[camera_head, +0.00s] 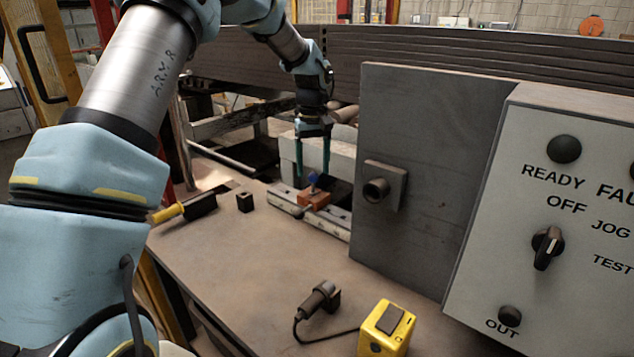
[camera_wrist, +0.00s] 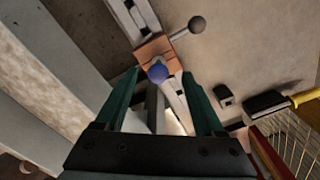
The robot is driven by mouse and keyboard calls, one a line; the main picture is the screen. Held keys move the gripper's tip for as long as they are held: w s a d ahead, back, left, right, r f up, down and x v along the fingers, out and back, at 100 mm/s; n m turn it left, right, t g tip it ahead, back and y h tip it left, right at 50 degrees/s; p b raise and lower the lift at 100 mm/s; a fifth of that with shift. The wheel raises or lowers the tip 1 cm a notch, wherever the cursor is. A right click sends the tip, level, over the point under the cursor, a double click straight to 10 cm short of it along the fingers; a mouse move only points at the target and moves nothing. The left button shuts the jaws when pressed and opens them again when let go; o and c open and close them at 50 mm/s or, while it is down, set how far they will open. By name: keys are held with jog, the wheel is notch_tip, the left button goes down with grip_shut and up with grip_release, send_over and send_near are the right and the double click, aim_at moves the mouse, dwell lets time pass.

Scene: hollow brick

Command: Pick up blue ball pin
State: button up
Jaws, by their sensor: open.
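The blue ball pin (camera_head: 312,179) stands at an orange-brown block (camera_head: 314,198) on a pale rail at the back of the bench. In the wrist view the pin's round blue ball (camera_wrist: 158,73) shows on the block (camera_wrist: 157,48), just beyond and between the fingertips. My gripper (camera_head: 313,172) points down over the block with its green fingers apart. In the wrist view the gripper (camera_wrist: 162,76) is open and empty, with one finger on each side of the ball's line. The pin's shaft is mostly hidden below the ball.
A dark ball-ended handle (camera_wrist: 196,25) sticks out from the block. A yellow-handled brush (camera_head: 185,209) and a small black block (camera_head: 245,202) lie to the left. A grey upright panel (camera_head: 420,150) stands close on the right. A yellow box (camera_head: 387,330) sits in front.

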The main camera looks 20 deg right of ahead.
aim_at(313, 183)
jog(key=shift+w+d+f+p, duration=0.15)
jog(key=shift+f+p, duration=0.5)
jog(key=shift+f, duration=0.8)
jog(key=shift+w+a+f+p, duration=0.1)
jog(key=shift+f+p, duration=0.5)
jog(key=shift+f, duration=0.8)
grip_shut()
